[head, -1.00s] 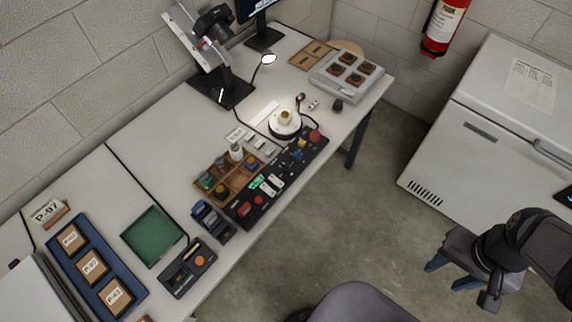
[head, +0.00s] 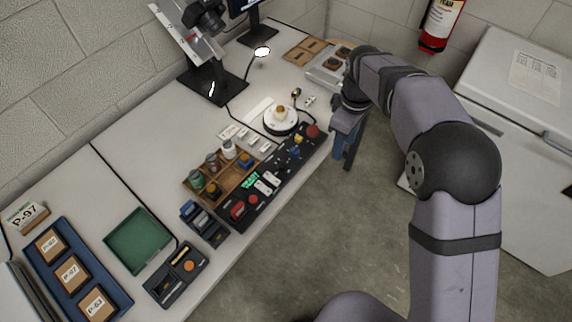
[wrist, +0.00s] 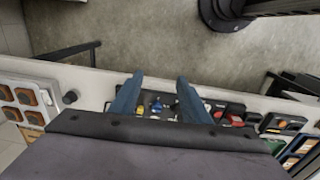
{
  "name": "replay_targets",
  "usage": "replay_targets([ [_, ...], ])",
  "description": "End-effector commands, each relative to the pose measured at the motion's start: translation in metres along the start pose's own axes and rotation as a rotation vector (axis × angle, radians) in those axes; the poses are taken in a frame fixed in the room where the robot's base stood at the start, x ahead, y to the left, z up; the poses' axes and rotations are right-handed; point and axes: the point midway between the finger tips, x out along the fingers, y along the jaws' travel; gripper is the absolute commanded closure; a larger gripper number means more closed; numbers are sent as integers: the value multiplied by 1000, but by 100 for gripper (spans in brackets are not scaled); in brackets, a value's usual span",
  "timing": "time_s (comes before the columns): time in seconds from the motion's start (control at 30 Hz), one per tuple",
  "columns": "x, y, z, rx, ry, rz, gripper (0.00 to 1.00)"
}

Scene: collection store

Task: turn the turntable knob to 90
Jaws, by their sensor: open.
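The white round turntable (head: 279,122) stands on the bench with a small tan object (head: 281,112) on it. Beside it, the black control panel (head: 262,203) carries red, yellow and blue controls, including a yellow one (head: 298,139) and a blue one (head: 294,152). A separate dark knob (wrist: 70,97) shows left of the fingers in the wrist view. My gripper (head: 343,146) is at the bench's front edge, right of the panel. In the wrist view its blue fingers (wrist: 159,80) are apart and empty, overlapping the panel's picture.
A wooden rack of jars (head: 217,176), a green tray (head: 139,242) and a blue tray (head: 62,248) stand left along the bench. A lamp (head: 262,52) and camera stand (head: 212,85) are behind. A grey tray (head: 322,72) is partly behind my arm. Floor in front is clear.

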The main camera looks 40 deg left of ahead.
Motion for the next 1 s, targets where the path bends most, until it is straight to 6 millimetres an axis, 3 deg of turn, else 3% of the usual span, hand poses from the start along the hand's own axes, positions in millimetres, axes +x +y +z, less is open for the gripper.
replay_targets([
  [0.03,17,-9,-28,-95,1,0,57],
  [0.2,43,-39,-96,-358,7,7,57],
  [0.4,59,-67,-138,-536,13,13,57],
  [0.77,66,-75,-147,-582,13,13,57],
  [1.0,90,-74,-147,-580,12,12,57],
])
